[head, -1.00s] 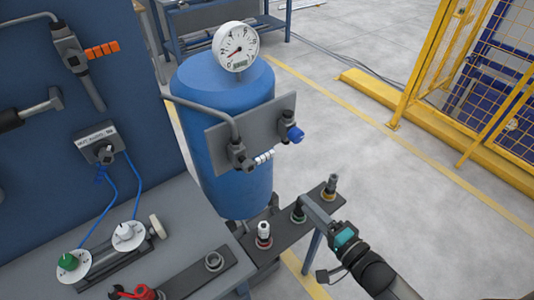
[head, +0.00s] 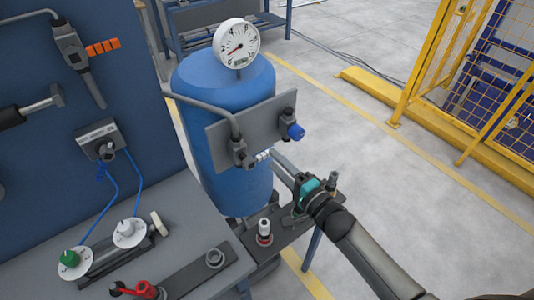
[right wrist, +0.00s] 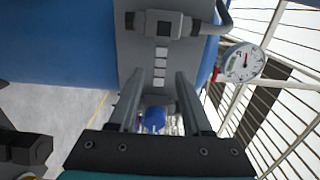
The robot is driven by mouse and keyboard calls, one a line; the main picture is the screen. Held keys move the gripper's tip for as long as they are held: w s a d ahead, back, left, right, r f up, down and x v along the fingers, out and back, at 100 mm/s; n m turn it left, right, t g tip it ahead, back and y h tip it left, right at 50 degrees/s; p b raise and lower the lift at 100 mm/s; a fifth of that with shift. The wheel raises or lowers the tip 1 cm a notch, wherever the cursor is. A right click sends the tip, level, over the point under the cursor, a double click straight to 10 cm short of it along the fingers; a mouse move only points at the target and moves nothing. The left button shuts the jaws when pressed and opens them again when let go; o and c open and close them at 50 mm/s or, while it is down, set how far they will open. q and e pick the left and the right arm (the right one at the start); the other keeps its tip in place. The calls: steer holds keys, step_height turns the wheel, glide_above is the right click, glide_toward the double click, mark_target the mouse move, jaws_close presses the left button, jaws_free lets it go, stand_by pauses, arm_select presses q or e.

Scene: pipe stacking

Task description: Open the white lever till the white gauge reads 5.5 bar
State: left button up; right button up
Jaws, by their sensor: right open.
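The white gauge (head: 237,43) stands on top of the blue tank; its needle points to the lower left, near the low end. It also shows in the right wrist view (right wrist: 243,62). The white lever (head: 262,156), a white banded handle, is on the grey plate at the tank's front, partly hidden by my gripper. My right gripper (head: 279,161) reaches up to it from the lower right. In the right wrist view the lever (right wrist: 160,68) lies between the two open fingers (right wrist: 158,92); contact cannot be told. My left gripper is not in view.
A blue valve knob (head: 295,131) sits at the plate's right side. The blue tank (head: 215,85) stands behind the plate. A bench (head: 185,210) with dials and a red tool is at left. A yellow fence (head: 440,60) stands at right, with open floor between.

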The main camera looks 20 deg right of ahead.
mark_target(267, 154)
steer(key=shift+x, duration=2.2)
steer(key=shift+c, duration=0.3)
jaws_close()
